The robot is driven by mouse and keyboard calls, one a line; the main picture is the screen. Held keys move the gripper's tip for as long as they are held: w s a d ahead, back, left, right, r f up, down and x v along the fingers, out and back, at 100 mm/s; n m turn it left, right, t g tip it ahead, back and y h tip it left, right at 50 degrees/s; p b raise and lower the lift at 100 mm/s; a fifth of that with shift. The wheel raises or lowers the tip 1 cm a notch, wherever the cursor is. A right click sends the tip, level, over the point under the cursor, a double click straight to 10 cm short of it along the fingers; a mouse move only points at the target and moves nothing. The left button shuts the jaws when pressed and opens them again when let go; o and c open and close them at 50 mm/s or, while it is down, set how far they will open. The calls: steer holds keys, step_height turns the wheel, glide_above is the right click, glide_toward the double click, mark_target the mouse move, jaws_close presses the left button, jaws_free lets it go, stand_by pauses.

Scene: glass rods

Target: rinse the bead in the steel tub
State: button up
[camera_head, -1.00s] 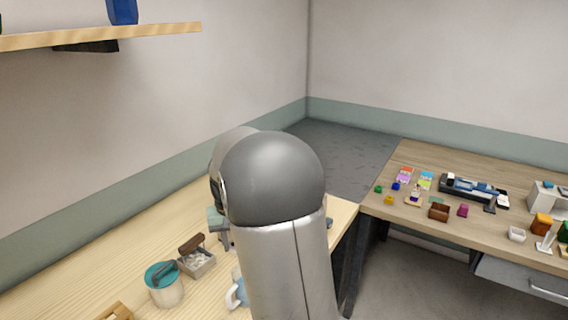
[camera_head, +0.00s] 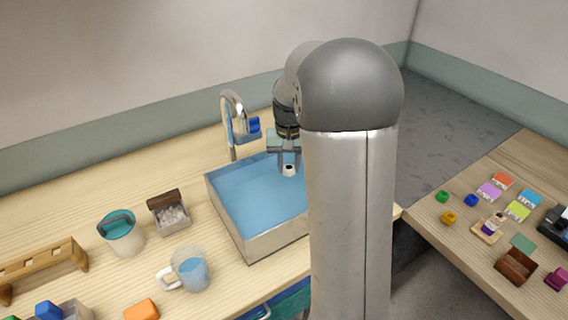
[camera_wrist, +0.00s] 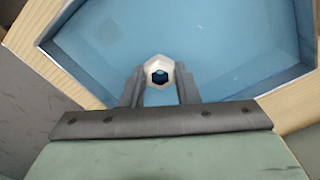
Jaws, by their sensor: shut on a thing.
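The steel tub (camera_head: 252,247) stands on the wooden counter and holds blue water; its water also fills much of the wrist view (camera_wrist: 225,45). My gripper (camera_head: 288,168) is over the tub's far right part, pointing down. In the wrist view my gripper (camera_wrist: 160,88) is shut on the bead (camera_wrist: 159,64), a pale six-sided piece with a dark hole through it. The bead also shows as a small white piece at the fingertips in the head view (camera_head: 289,171). I cannot tell whether it touches the water. My arm hides the tub's right end.
A faucet (camera_head: 231,120) with a blue part rises behind the tub. Left of the tub are a clear jug of water (camera_head: 190,268), a box of pale pieces (camera_head: 171,215), a teal-lidded pot (camera_head: 122,236) and a wooden rack (camera_head: 40,268). A second table (camera_head: 470,180) is at right.

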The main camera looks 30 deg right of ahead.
step_height(320, 180, down, 12)
steer(key=b, duration=0.7)
steer(key=shift+a+r, duration=0.15)
steer(key=shift+s+a, duration=0.15)
steer(key=shift+a, duration=1.1)
steer(key=shift+s+a, duration=0.15)
steer(key=shift+a, duration=1.1)
steer(key=shift+w+d, duration=0.15)
steer(key=shift+d, duration=1.1)
steer(key=shift+w+d, duration=0.1)
steer(key=shift+d, duration=1.15)
step_height(320, 180, up, 11)
steer(key=p, duration=0.8)
steer(key=shift+r+p, duration=1.8)
steer(key=shift+r, duration=0.75)
